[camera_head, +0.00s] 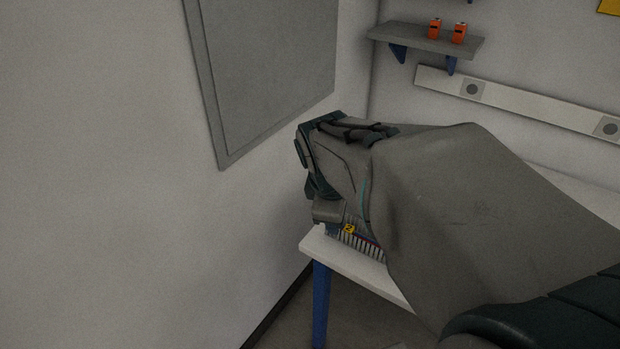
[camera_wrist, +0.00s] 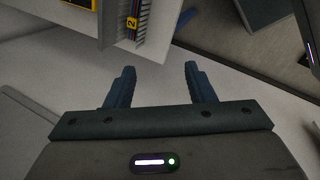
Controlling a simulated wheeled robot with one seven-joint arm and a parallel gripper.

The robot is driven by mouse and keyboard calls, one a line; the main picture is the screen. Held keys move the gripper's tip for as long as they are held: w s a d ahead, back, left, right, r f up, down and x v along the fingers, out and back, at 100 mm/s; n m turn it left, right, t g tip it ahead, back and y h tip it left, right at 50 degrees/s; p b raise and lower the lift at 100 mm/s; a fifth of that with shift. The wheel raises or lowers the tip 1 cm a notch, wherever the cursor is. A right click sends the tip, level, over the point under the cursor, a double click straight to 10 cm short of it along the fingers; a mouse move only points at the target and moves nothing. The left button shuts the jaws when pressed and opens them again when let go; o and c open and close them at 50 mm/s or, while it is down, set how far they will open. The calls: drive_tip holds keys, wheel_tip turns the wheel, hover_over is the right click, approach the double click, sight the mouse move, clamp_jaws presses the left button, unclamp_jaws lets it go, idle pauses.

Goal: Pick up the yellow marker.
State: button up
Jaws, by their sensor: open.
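The yellow marker is a small yellow tag with a black 2. In the head view the yellow marker (camera_head: 348,229) shows at the table's near-left end, just below my arm. In the wrist view the yellow marker (camera_wrist: 131,22) sits against a ribbed strip near the top, beyond and a little left of my fingertips. My gripper (camera_wrist: 160,68) is open, with nothing between its two dark fingers. The fingers stand apart from the marker. In the head view my arm hides most of the table.
The ribbed strip (camera_head: 362,246) lies along the white table (camera_head: 379,278), which has a blue leg (camera_head: 320,304). Another yellow and black item (camera_wrist: 80,3) is cut off at the top of the wrist view. A grey wall panel (camera_head: 270,75) and a shelf (camera_head: 425,41) with orange items are behind.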

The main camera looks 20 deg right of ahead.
sight(349, 229)
drive_tip(key=w+d+f+n+b, duration=0.3)
drive_tip(key=w+f+n+b, duration=0.1)
drive_tip(key=f, duration=0.3)
drive_tip(key=w+d+f+n+b, duration=0.3)
drive_tip(key=w+f+n+b, duration=0.1)
drive_tip(key=f, duration=0.4)
drive_tip(key=w+d+f+n+h+b, duration=0.1)
drive_tip(key=w+d+f+n+b, duration=0.2)
drive_tip(key=f+n, duration=0.3)
drive_tip(key=shift+w+d+f+n+b, duration=0.2)
drive_tip(key=shift+w+f+b, duration=0.1)
drive_tip(key=shift+f, duration=0.15)
drive_tip(key=shift+w+d+f+n+b, duration=0.1)
drive_tip(key=shift+w+d+f+b, duration=0.15)
drive_tip(key=shift+f, duration=0.2)
drive_tip(key=c, duration=1)
